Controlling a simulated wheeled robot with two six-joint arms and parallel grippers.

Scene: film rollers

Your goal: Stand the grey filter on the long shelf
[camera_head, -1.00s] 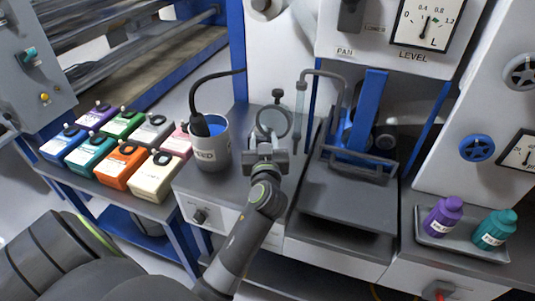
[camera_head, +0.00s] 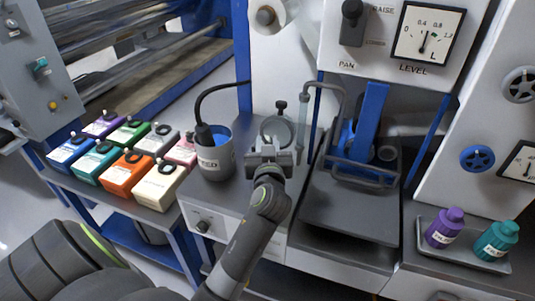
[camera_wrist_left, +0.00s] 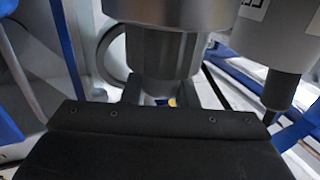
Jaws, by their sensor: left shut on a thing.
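My left gripper (camera_head: 268,156) is at the grey counter's back edge, in front of a round grey part with a ring-like rim (camera_head: 277,128). In the left wrist view a grey ribbed cylinder with a smooth, wider band (camera_wrist_left: 163,50) fills the space between the fingers (camera_wrist_left: 172,95), and the gripper is shut on it. It appears to be the grey filter, mostly hidden by the gripper in the head view. I cannot tell which surface is the long shelf. My right gripper is not in view.
A grey FEED pot (camera_head: 216,160) with blue contents and a black hose stands just left of the gripper. A thin clear tube (camera_head: 302,125) and dark flat tray (camera_head: 350,210) are to its right. Coloured boxes (camera_head: 124,172) stand farther left; two bottles (camera_head: 495,240) sit right.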

